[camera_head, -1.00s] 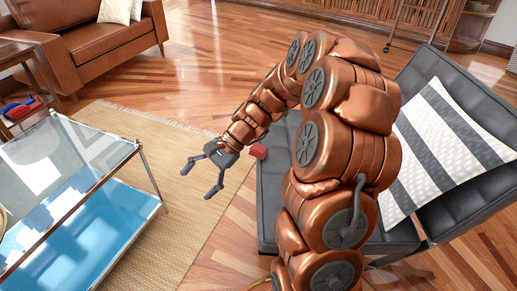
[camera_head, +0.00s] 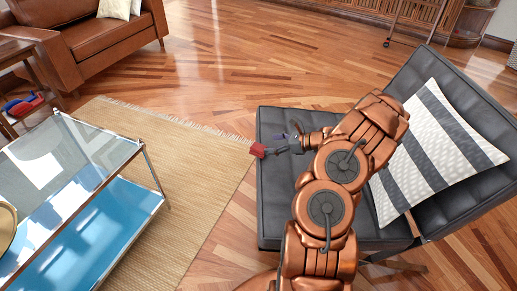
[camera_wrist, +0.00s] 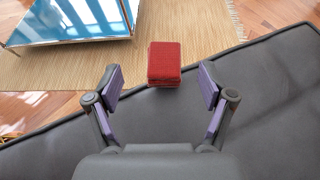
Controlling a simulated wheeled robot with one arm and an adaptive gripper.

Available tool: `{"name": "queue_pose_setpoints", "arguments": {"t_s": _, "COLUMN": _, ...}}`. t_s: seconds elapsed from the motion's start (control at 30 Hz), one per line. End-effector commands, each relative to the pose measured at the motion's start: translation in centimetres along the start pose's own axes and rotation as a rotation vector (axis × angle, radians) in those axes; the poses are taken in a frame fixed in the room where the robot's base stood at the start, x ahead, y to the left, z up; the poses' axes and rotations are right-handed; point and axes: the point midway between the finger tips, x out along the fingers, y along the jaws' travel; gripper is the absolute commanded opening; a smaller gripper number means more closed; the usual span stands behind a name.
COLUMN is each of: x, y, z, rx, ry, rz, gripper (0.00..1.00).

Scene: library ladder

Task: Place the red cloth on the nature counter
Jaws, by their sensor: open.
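The red cloth (camera_head: 257,150) is a small folded block at the left edge of the dark grey chair seat (camera_head: 272,215). In the wrist view the red cloth (camera_wrist: 164,63) lies at the seat's edge, ahead of and between my fingers. My gripper (camera_head: 272,143) is low over the seat, beside the cloth. In the wrist view my gripper (camera_wrist: 160,88) has its two fingers spread wide, with nothing held between them. I cannot tell whether a finger touches the cloth. I cannot make out which surface is the nature counter.
A glass table (camera_head: 75,170) with a blue lower shelf stands at the left on a tan rug (camera_head: 190,190). A striped pillow (camera_head: 440,150) rests on the chair. A brown leather sofa (camera_head: 90,40) and a side table with red and blue items (camera_head: 22,106) are at the upper left.

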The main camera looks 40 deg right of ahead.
Motion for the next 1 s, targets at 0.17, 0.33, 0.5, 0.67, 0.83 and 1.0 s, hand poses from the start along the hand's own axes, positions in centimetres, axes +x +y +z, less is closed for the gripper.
{"name": "queue_pose_setpoints", "arguments": {"t_s": 0.17, "x": -0.1, "y": -0.8, "z": -1.0, "rx": 0.031, "ry": -0.002, "rz": -0.028, "gripper": 0.81}}
{"name": "queue_pose_setpoints", "arguments": {"t_s": 0.33, "x": 1.6, "y": -0.8, "z": -1.1, "rx": 0.030, "ry": -0.001, "rz": -0.026, "gripper": 0.81}}
{"name": "queue_pose_setpoints", "arguments": {"t_s": 0.5, "x": 3.1, "y": -0.6, "z": -1.3, "rx": 0.028, "ry": -0.002, "rz": -0.025, "gripper": 0.81}}
{"name": "queue_pose_setpoints", "arguments": {"t_s": 0.67, "x": 5.3, "y": -0.3, "z": -1.7, "rx": 0.030, "ry": -0.004, "rz": -0.024, "gripper": 0.81}}
{"name": "queue_pose_setpoints", "arguments": {"t_s": 0.83, "x": 7.0, "y": -0.4, "z": -1.5, "rx": 0.027, "ry": -0.003, "rz": -0.023, "gripper": 0.81}}
{"name": "queue_pose_setpoints", "arguments": {"t_s": 1.0, "x": 7.2, "y": -0.4, "z": -1.4, "rx": 0.028, "ry": -0.003, "rz": -0.026, "gripper": 0.81}}
